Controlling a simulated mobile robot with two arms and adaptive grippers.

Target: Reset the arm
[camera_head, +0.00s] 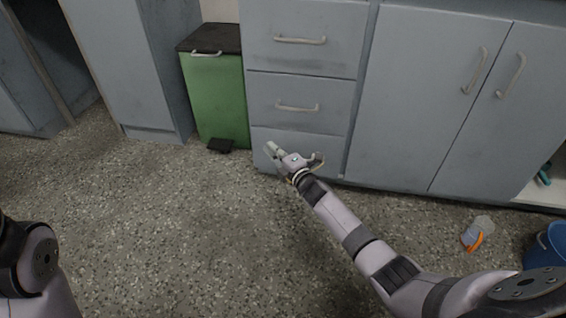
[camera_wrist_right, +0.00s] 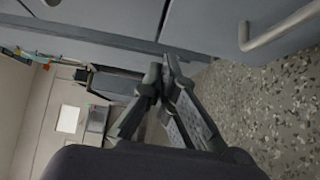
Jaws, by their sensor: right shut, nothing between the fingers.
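My right arm reaches from the lower right of the head view toward the grey drawer cabinet. My right gripper (camera_head: 271,148) is in front of the bottom drawer, at the cabinet's lower part. In the right wrist view the fingers (camera_wrist_right: 166,75) come together at their tips with nothing between them. Of my left arm only a part near the shoulder shows at the lower left of the head view. My left gripper is out of view.
A green bin (camera_head: 216,100) with a dark lid stands left of the drawers (camera_head: 300,90). Grey cupboard doors (camera_head: 430,90) are to the right. A clear container with an orange part (camera_head: 477,233) and a blue bucket (camera_head: 548,245) are on the speckled floor (camera_head: 170,220), which is clear at centre left.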

